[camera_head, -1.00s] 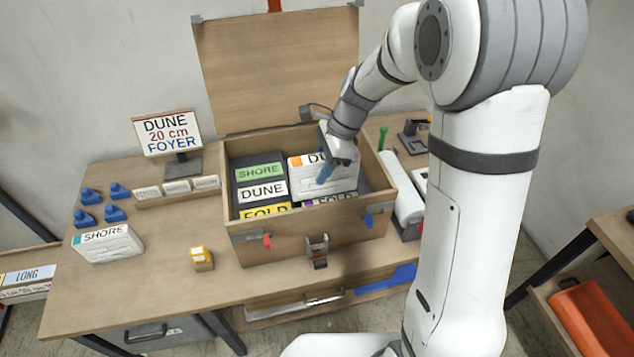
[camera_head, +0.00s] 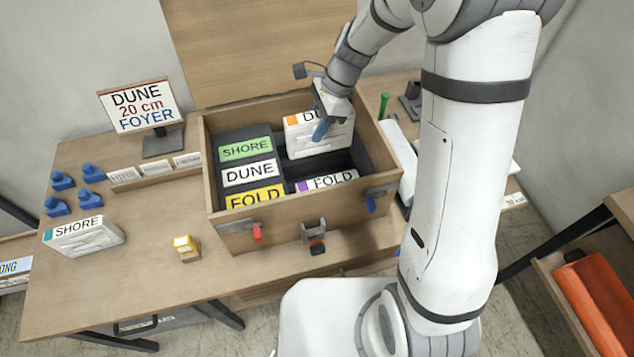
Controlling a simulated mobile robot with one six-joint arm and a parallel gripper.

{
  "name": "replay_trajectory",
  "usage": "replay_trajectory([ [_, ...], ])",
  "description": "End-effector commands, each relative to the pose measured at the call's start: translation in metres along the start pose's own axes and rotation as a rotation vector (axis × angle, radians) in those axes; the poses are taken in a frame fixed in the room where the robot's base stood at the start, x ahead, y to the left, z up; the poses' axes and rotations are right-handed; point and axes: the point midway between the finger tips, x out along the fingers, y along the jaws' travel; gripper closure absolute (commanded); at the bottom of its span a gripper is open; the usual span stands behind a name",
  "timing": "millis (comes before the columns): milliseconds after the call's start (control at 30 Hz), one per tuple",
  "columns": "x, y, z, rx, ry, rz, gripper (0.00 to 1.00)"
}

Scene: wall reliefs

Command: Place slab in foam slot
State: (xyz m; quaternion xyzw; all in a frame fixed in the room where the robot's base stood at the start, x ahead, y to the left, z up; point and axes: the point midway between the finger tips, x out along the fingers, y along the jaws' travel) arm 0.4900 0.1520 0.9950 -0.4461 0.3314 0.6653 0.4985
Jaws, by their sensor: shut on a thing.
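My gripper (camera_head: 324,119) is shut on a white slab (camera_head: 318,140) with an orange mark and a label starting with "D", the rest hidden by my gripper. The slab is upright over the back right part of the dark foam (camera_head: 288,172) in the open wooden crate (camera_head: 275,228). I cannot tell whether its lower edge is inside a slot. Foam labels read SHORE (camera_head: 246,149), DUNE (camera_head: 250,173) and FOLD (camera_head: 255,197) on the left. A slab with a purple mark labelled FOLD (camera_head: 328,181) sits in the front right slot. A dark empty slot shows between the two slabs.
A sign (camera_head: 139,106) reads DUNE 20 cm FOYER. A yellow-topped block (camera_head: 186,247) stands left of the crate. The open lid (camera_head: 255,50) rises behind.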

Motion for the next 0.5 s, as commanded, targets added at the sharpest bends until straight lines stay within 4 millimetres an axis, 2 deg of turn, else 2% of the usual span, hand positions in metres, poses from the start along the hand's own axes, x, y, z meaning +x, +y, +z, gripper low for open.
replay_trajectory([
  [33,0.010,0.000,-0.004,0.001,-0.001,0.002,1.00],
  [167,0.022,0.000,-0.009,0.001,0.000,0.003,1.00],
  [400,0.061,0.001,-0.025,0.003,0.000,0.005,1.00],
  [500,0.070,0.001,-0.029,0.002,-0.001,0.002,1.00],
])
